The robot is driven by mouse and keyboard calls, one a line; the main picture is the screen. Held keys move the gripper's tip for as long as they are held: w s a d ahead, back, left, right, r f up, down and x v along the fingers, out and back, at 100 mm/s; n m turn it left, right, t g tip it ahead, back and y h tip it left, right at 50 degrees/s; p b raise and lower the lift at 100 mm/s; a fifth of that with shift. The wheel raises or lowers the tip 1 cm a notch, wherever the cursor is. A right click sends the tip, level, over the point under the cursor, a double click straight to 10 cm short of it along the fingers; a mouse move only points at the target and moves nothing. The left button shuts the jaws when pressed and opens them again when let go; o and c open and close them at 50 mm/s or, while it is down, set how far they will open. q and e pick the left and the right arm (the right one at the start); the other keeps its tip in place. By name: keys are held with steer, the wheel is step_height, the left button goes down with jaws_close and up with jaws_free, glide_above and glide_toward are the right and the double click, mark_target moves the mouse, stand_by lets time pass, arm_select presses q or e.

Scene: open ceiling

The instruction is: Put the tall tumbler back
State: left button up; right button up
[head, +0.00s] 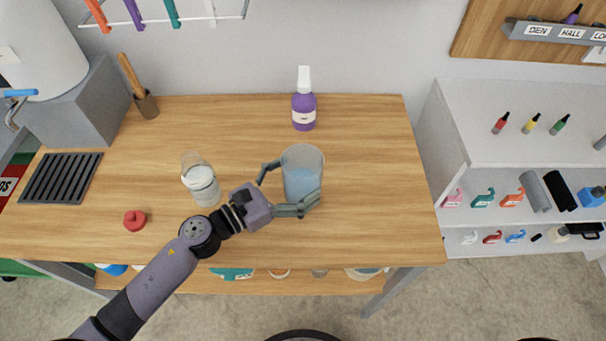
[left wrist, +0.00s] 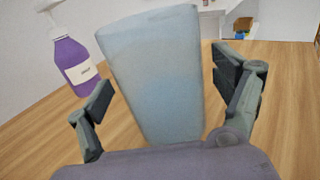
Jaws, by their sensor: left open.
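The tall tumbler (head: 302,172) is a pale blue, see-through cup on the wooden table (head: 370,200). My left gripper (head: 290,187) is open, with its fingers on either side of the tumbler. In the left wrist view the tumbler (left wrist: 155,75) stands between the two spread fingers (left wrist: 165,90), and gaps show on both sides. Its lower end is hidden behind the gripper's palm. My right gripper is not in view.
A glass with white contents (head: 201,184) stands left of the gripper. A purple bottle (head: 304,108) stands behind the tumbler. A red object (head: 134,220) lies near the front left. The table's right part is clear. White shelves (head: 500,130) stand at right.

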arm_select(q)
steer(key=b+v, duration=0.3)
steer(key=v, duration=0.6)
steer(key=shift+s+a+f, duration=0.1)
steer(key=shift+s+a, duration=0.1)
steer(key=shift+a, duration=0.05)
steer(key=shift+s+a, duration=0.2)
steer(key=shift+a, duration=0.05)
